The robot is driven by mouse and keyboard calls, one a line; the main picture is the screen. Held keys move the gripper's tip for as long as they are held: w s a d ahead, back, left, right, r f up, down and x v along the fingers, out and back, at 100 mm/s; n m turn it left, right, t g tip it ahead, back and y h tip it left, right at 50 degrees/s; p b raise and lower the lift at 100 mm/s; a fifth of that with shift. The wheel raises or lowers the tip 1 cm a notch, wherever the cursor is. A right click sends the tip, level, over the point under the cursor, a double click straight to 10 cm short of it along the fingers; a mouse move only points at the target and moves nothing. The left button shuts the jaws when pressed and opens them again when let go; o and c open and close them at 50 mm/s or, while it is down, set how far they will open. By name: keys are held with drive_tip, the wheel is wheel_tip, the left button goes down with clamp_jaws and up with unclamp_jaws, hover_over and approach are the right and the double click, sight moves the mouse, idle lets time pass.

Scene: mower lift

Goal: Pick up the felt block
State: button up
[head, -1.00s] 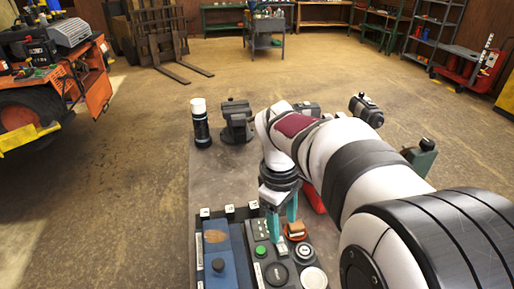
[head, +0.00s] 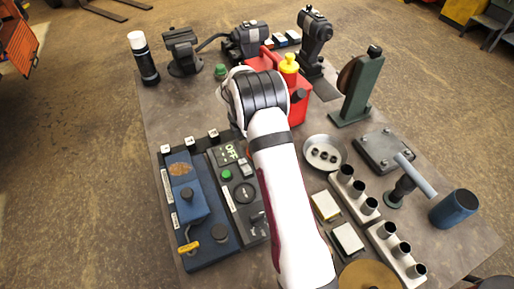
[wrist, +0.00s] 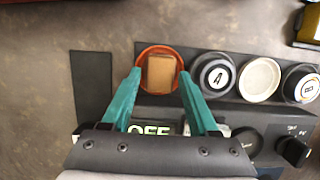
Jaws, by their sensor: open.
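The felt block looks like a small tan-brown block (wrist: 161,72) sitting in a round orange-red dish (wrist: 161,49) in the wrist view. My gripper (wrist: 160,77) is open, with one teal finger towards each side of the dish. The block lies between the fingertips in the picture, and no grip on it shows. How high the fingertips are above it I cannot tell. In the head view my arm hides the block, the dish and the gripper.
A control panel reading OFF (head: 230,152) is close by. A blue box (head: 193,202), a red can (head: 296,106) and a metal bowl (head: 323,152) crowd the bench.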

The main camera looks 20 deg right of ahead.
drive_tip(key=shift+d+f, duration=0.2)
drive_tip(key=shift+f, duration=0.5)
clamp_jaws()
drive_tip(key=shift+r, duration=0.1)
wheel_tip(320, 180, up, 4)
drive_tip(key=shift+s+d+r, duration=0.15)
drive_tip(key=shift+r, duration=0.05)
drive_tip(key=s+d+r, duration=0.6)
drive_tip(key=s+d, duration=0.2)
drive_tip(key=shift+r, duration=0.25)
drive_tip(key=shift+a, duration=0.1)
